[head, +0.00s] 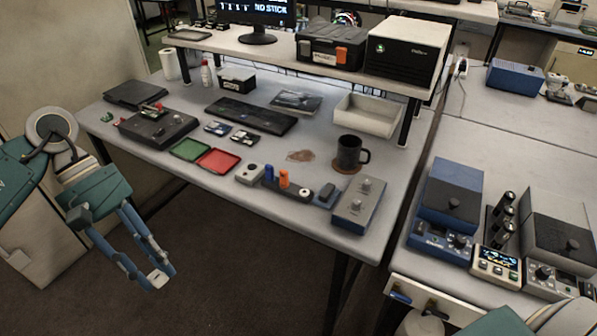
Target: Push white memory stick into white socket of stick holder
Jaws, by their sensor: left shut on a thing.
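My left gripper (157,268) hangs in front of the desk's left front edge, over the dark floor. Its fingers are shut on a small white piece, which looks like the white memory stick (158,279), at the fingertips. The stick holder (293,190) appears to be the low dark block near the desk's front edge, right of the gripper and well apart from it. A blue stick (269,172) and an orange stick (283,179) stand upright in it. A pale round spot at its right end may be the white socket; it is too small to tell. My right gripper is not in view.
Green (190,149) and red (218,161) trays lie farther left. A black mug (350,153) is behind. The desk's front edge lies between gripper and holder.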

